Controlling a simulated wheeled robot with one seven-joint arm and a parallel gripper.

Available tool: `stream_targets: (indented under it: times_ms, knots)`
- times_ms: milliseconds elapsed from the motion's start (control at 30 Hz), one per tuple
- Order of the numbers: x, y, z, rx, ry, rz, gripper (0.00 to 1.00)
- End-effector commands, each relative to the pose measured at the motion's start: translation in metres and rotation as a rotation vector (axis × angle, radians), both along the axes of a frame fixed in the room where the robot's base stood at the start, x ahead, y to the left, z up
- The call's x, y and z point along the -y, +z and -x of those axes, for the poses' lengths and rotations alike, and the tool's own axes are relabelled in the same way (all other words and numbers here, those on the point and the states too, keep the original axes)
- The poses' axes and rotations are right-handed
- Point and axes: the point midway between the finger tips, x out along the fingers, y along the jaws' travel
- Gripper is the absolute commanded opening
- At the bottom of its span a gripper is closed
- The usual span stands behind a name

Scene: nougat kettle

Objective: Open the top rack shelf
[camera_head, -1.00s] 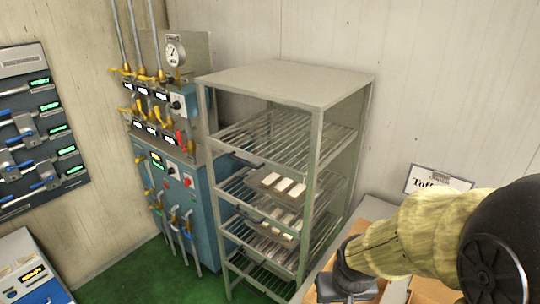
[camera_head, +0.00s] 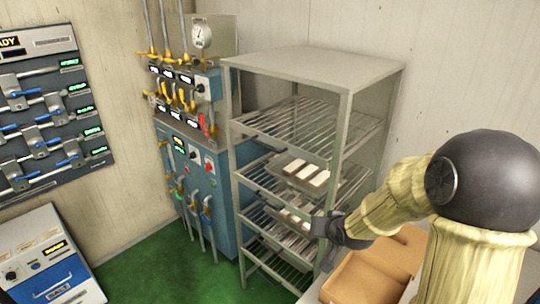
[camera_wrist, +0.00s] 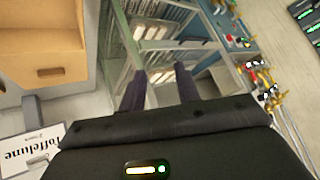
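The rack (camera_head: 315,68) is a grey metal frame with several wire shelves, standing against the back wall in the head view. Its top wire shelf (camera_head: 290,122) is empty, and I see no clear gap showing it pulled out. A tray (camera_head: 297,170) with pale bars lies on the shelf below. My gripper (camera_head: 328,228) is near the rack's front right post at about mid height. In the wrist view, my gripper's two dark fingers (camera_wrist: 160,88) are apart with nothing visible between them. The rack's frame and shelves (camera_wrist: 150,45) lie beyond the fingertips. Contact cannot be told.
A blue machine (camera_head: 195,160) with yellow valves and pipes stands left of the rack. A brown wooden box (camera_head: 365,280) sits on a surface below my arm. A control panel (camera_head: 50,110) hangs at far left. Green floor (camera_head: 170,265) is free in front.

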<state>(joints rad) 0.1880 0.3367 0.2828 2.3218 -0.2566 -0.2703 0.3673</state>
Motion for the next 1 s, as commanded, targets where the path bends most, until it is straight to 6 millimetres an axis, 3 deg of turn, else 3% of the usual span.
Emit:
stream_targets:
  times_ms: [33, 200, 400, 600, 1000]
  knots:
    - [-0.011, -0.012, -0.022, 0.057, 0.005, -0.07, 0.32]
    - [-0.051, -0.008, -0.083, 0.264, 0.024, -0.377, 0.32]
    - [-0.073, 0.019, -0.127, 0.476, 0.043, -0.797, 0.32]
    - [-0.071, 0.044, -0.138, 0.58, 0.06, -1.027, 0.32]
    - [-0.072, 0.048, -0.14, 0.586, 0.062, -1.04, 0.32]
